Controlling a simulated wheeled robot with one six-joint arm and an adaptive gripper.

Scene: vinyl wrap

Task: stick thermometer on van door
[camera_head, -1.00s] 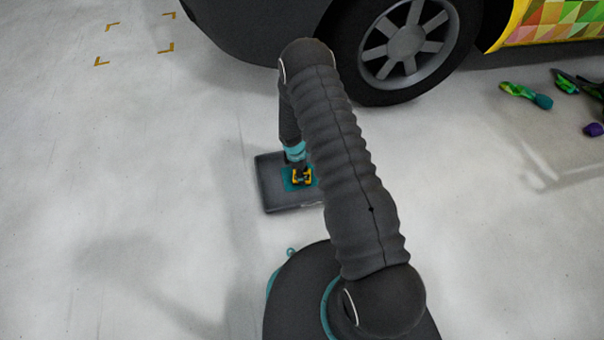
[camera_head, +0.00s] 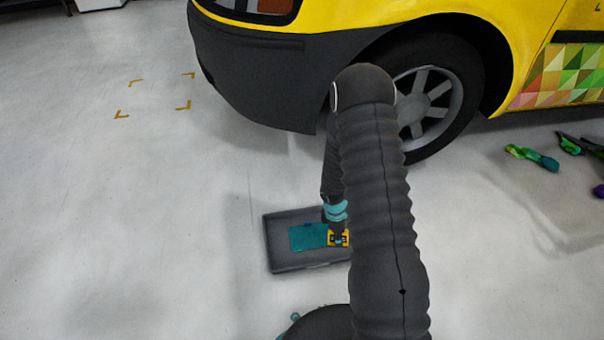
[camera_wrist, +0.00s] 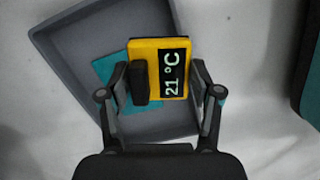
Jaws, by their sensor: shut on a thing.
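The thermometer (camera_wrist: 160,66) is a yellow block with a black display reading 21 °C. My gripper (camera_wrist: 163,80) is shut on it, with one finger on each side, in the wrist view. In the head view the thermometer (camera_head: 339,238) shows small and yellow below my gripper (camera_head: 337,230), over the right part of a grey tray (camera_head: 280,262). I cannot tell its exact height above the tray. The yellow van (camera_head: 530,25) stands at the upper right. Its side panel with coloured triangles (camera_head: 565,75) is partly in view.
A teal patch (camera_head: 307,237) lies in the tray. The van's wheel (camera_head: 440,105) and dark bumper (camera_head: 250,80) are beyond my arm. Green and purple tools (camera_head: 535,157) lie on the floor at right. The floor at left is clear, with yellow corner marks (camera_head: 135,82).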

